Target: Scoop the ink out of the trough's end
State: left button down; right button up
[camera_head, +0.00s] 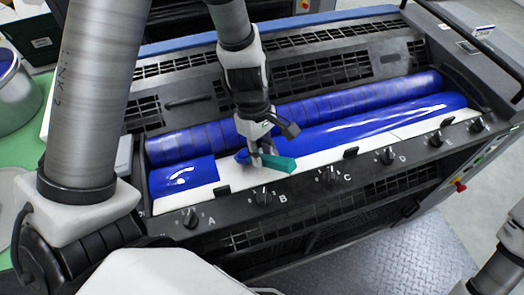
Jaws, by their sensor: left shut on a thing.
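The trough is a long white-bottomed channel (236,181) along the front of the press, below a blue-inked roller (300,108). A patch of blue ink (183,177) lies at its left end, and a longer pool of ink (370,122) fills the middle and right. Bare white shows between them. My left gripper (262,150) is shut on a teal tool (278,163) over this bare stretch. A blue smear shows just left of the fingers; I cannot tell if it is on the tool or the trough. My right gripper is not visible.
Several black knobs marked A to E, among them knob B (263,197), line the press front. A metal can with blue inside (12,95) stands on a green surface (30,150) at left. Metal plate floor (400,260) is open at lower right.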

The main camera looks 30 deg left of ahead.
pick_arm(q)
jog(key=shift+f, duration=0.5)
dwell(0.3)
jog(key=p+v, duration=0.2)
jog(key=d+p+v, duration=0.1)
jog(key=p+v, duration=0.1)
jog(key=shift+s+a+r+p, duration=0.1)
jog(key=shift+s+r+p, duration=0.1)
jog(key=shift+r+p, duration=0.2)
jog(key=shift+s, duration=0.1)
jog(key=shift+f, duration=0.1)
